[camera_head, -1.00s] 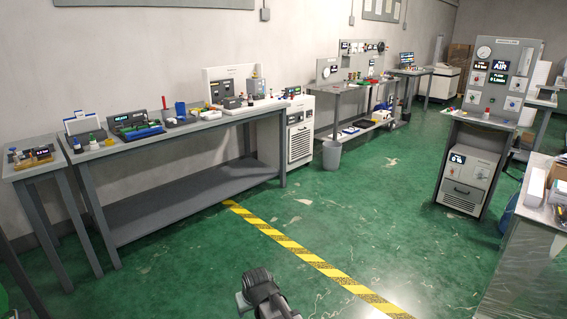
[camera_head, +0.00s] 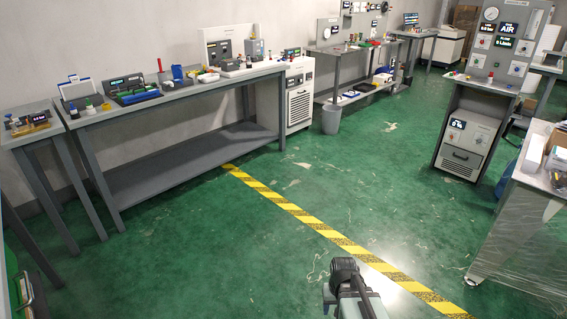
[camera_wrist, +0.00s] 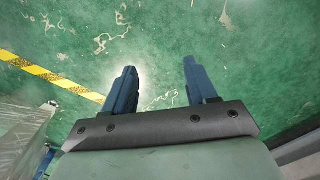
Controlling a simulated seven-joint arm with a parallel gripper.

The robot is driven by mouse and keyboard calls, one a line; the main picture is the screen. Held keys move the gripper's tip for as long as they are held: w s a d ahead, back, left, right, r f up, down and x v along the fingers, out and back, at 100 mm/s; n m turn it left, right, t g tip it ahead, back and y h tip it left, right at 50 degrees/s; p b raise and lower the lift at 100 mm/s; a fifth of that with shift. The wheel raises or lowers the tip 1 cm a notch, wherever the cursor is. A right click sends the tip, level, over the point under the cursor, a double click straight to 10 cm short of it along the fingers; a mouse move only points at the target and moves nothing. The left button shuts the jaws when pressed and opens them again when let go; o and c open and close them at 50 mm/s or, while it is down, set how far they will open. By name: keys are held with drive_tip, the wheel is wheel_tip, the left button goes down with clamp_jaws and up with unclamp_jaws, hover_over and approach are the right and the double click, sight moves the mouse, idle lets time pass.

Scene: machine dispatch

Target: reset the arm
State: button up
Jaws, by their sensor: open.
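My gripper (camera_wrist: 158,88) shows in the wrist view with its two blue fingers spread apart. It is open, with nothing between the fingers but the green floor behind them. In the head view, part of my arm (camera_head: 350,290) shows at the bottom, right of the middle, above open floor. The fingers cannot be made out in the head view.
A long grey workbench (camera_head: 190,97) with several instruments stands along the left wall, beside a smaller table (camera_head: 22,138). A grey panel cabinet (camera_head: 470,140) and a bench (camera_head: 520,190) stand at the right. A yellow-black floor stripe (camera_head: 300,213) crosses clear green floor.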

drive_tip(key=s+f+g, duration=0.3)
drive_tip(key=s+f, duration=0.6)
drive_tip(key=s, duration=0.5)
drive_tip(key=s+f+g, duration=0.3)
drive_tip(key=s+f, duration=0.7)
drive_tip(key=s, duration=0.4)
drive_tip(key=shift+s+f+g, duration=0.15)
drive_tip(key=shift+s+g, duration=0.15)
drive_tip(key=shift+s, duration=0.1)
